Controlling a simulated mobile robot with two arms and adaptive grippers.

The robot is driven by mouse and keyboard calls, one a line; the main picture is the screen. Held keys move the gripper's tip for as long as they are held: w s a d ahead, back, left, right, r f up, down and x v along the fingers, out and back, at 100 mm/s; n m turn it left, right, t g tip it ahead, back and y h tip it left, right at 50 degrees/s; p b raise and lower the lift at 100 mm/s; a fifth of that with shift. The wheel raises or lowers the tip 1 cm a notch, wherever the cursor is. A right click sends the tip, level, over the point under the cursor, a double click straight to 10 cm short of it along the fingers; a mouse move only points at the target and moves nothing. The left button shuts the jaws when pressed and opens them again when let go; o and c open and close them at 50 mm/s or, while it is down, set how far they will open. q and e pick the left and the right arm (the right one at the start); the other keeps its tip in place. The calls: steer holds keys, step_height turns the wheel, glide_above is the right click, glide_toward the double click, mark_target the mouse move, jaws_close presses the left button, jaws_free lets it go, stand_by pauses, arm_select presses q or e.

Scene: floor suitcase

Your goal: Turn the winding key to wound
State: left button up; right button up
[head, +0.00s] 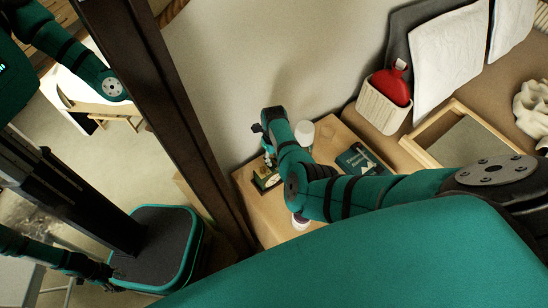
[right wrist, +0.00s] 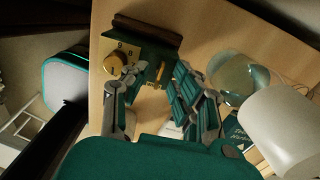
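In the right wrist view a small dark-wood box (right wrist: 148,32) with a brass, numbered front (right wrist: 128,48) stands on the pale wooden top. A round brass knob (right wrist: 115,65) is at its left, and a thin brass piece (right wrist: 160,73), perhaps the winding key, stands to the right. My right gripper (right wrist: 155,80) is open. Its fingers are apart, with the thin brass piece between their tips; I cannot tell whether they touch it. In the head view my right gripper (head: 268,156) is over the box (head: 265,181), mostly hidden by its arm.
A glass dome (right wrist: 237,77) and a white cylinder (right wrist: 285,120) stand right of the gripper. A dark green book (head: 358,160) lies nearby. A basket (head: 380,110) holds a red bottle (head: 390,86). A dark frame (head: 185,110) at left borders what looks like my reflection.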

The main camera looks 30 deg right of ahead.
steer(key=shift+r, duration=3.75)
